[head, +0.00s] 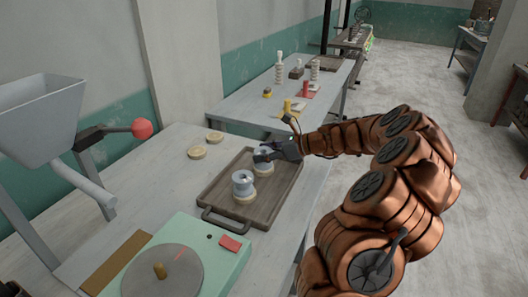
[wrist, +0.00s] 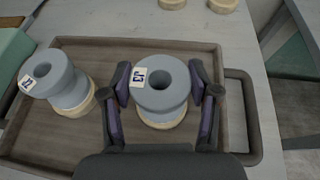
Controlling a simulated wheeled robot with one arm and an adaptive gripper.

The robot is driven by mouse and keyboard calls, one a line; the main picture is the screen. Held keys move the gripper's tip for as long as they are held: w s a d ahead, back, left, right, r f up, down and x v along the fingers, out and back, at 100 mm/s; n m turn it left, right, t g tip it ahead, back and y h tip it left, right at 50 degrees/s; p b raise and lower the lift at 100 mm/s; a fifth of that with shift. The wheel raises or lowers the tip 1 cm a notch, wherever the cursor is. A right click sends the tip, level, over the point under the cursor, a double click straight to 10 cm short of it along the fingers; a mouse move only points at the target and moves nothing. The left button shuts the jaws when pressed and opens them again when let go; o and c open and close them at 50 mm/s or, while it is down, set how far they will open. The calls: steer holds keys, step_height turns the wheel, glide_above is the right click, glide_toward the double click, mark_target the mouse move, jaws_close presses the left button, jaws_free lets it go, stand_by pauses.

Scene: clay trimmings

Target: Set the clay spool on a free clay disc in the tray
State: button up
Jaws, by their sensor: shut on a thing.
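My gripper (head: 270,153) is shut on a grey-blue clay spool (wrist: 164,86), with a finger on each side of it in the wrist view. This spool carries a white label and stands upright over a pale clay disc (wrist: 161,121) in the brown tray (head: 277,197). It looks to be on the disc or just above it; I cannot tell whether they touch. A second labelled spool (head: 243,178) stands on another pale disc (head: 245,197) in the tray, and it shows at the left in the wrist view (wrist: 58,82).
Two pale discs, one nearer (head: 197,152) and one farther (head: 215,137), lie on the table outside the tray. A green machine with a grey round plate (head: 162,275) stands near the tray's handle (head: 222,224). A hopper with a red-knobbed lever (head: 141,128) is at left.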

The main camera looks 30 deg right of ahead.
steer(key=o, duration=1.4)
steer(key=b+v, duration=0.1)
steer(key=v, duration=1.1)
steer(key=shift+s, duration=0.15)
